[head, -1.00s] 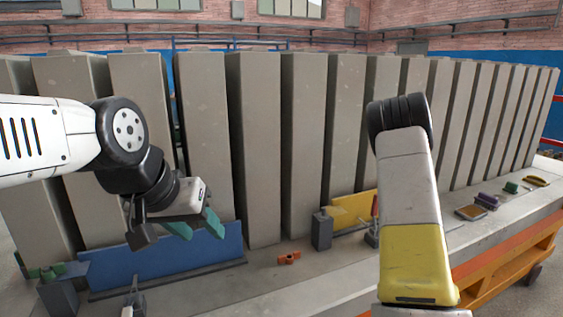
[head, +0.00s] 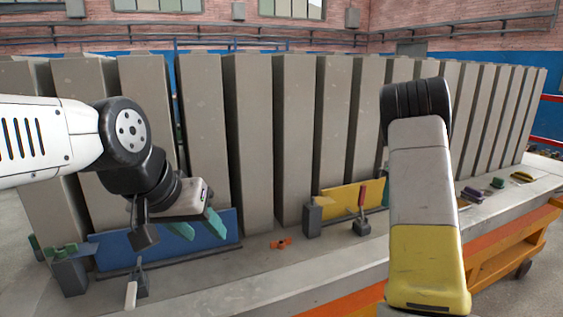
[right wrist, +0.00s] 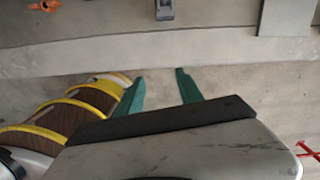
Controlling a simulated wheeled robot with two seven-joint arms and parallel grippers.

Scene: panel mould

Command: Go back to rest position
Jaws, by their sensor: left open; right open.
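My left gripper (head: 198,228) hangs at the left of the head view, in front of the blue plate (head: 165,242). Its green fingers are apart with nothing between them. My right arm rises at the right of the head view, and its gripper is hidden there. In the right wrist view my right gripper (right wrist: 158,78) has its two green fingers spread, with only bare grey surface between them.
A row of tall concrete panels (head: 250,140) stands behind the ledge. On the ledge are a yellow plate (head: 345,203), a red-handled clamp (head: 361,222), an orange part (head: 281,243) and a grey block (head: 312,217). An orange trolley frame (head: 515,250) runs along the right.

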